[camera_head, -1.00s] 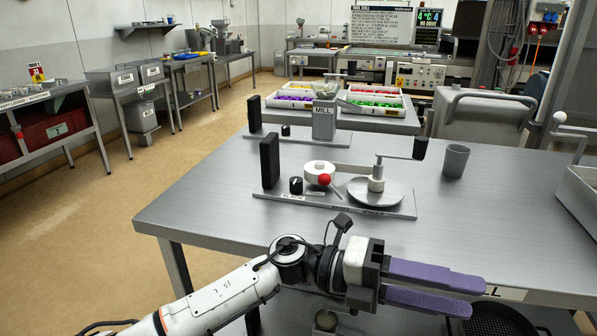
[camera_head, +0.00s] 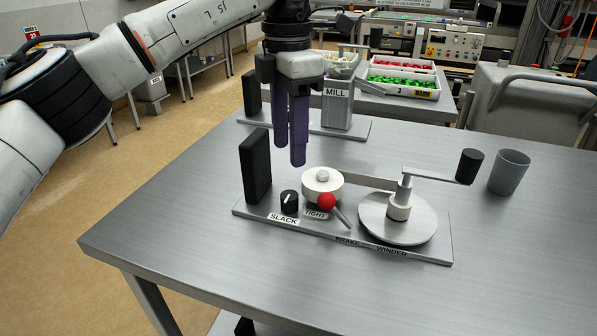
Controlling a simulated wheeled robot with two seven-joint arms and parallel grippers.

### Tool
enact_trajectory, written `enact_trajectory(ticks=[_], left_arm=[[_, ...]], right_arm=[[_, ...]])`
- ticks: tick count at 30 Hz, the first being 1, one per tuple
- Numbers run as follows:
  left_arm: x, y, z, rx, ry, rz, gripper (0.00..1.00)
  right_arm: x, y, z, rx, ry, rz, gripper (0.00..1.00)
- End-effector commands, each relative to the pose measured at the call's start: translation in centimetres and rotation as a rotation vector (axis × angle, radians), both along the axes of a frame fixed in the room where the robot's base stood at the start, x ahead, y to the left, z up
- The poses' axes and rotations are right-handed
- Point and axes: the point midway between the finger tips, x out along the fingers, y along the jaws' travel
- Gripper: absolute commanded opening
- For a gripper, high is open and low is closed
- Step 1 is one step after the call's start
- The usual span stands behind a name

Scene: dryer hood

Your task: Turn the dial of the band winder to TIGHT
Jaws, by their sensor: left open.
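The band winder (camera_head: 310,226) is a grey base plate on the steel table. Its dial (camera_head: 290,201) is a small black knob with a white mark, between the SLACK label (camera_head: 283,218) and the TIGHT label (camera_head: 316,213). The white mark points roughly up, toward neither label clearly. My left gripper (camera_head: 291,152) is open, with purple fingers pointing down, above and apart from the dial. A lever with a red ball (camera_head: 327,202) stands close to the right of the dial. My right gripper is not in view.
A black upright block (camera_head: 255,166) stands left of the dial. A white drum (camera_head: 322,184), a disc with a crank (camera_head: 398,215) and a grey cup (camera_head: 509,172) lie rightward. The mill (camera_head: 337,103) stands behind. The table front is clear.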

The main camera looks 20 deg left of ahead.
Motion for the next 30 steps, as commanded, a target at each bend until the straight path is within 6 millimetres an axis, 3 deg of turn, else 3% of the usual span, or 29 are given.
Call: enact_trajectory(ticks=[6,15,21,29,30], left_arm=[[-0.1,0.1,-3.5,0.002,0.004,-0.001,0.44],[-0.1,0.0,-8.5,-0.001,0.003,0.000,0.44],[-0.1,0.0,-9.9,-0.002,0.001,-0.001,0.44],[-0.1,-0.1,-10.0,-0.002,0.001,-0.001,0.44],[-0.1,-0.1,-10.0,-0.002,0.001,-0.001,0.39]], right_arm=[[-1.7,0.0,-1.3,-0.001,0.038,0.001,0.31],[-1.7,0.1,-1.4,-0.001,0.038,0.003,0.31],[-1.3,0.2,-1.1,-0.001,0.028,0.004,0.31],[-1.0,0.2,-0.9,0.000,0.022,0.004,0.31],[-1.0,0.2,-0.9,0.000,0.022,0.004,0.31]])
